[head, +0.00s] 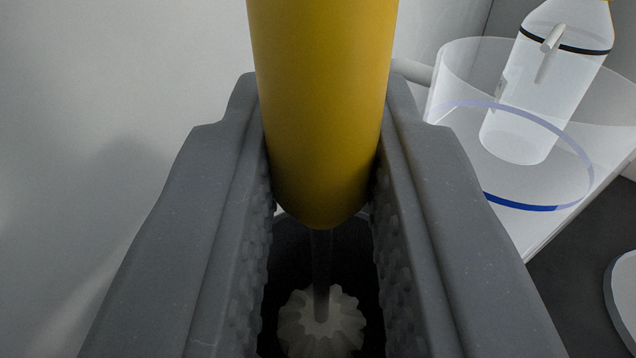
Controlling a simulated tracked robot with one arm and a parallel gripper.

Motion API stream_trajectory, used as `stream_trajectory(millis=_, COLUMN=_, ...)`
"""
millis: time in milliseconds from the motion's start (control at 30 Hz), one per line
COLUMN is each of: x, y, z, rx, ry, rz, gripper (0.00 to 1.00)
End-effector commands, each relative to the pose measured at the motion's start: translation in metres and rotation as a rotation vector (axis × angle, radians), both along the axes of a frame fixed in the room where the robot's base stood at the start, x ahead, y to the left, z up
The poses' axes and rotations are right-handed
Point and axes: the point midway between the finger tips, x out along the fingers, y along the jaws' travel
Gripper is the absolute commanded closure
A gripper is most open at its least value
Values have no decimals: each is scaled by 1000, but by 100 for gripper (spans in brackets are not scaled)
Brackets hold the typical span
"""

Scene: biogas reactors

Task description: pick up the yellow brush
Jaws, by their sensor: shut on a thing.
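The yellow brush has a thick yellow handle (322,110) that runs down from the top of the view. Below it a thin stem leads to a pale, ridged brush head (321,322). My gripper (318,190) is shut on the lower end of the handle, with one dark grey jaw on each side touching it. The brush head shows between and beyond the jaws, against a dark round opening. I cannot tell whether the head is inside that opening or above it. The top of the handle is out of view.
A clear cylindrical vessel (470,80) with a blue ring stands at the right. A clear bottle (545,85) with a black band is in or behind it. A round white-edged object (624,295) is cut off at the right edge. A plain grey wall (110,90) fills the left.

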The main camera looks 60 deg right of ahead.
Motion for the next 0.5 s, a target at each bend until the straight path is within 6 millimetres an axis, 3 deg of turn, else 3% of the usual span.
stream_trajectory(millis=267, x=0, y=0, z=23, rx=-1, ry=-3, rz=1, gripper=100)
stream_trajectory(millis=500, x=1, y=1, z=66, rx=0, ry=-6, rz=1, gripper=100)
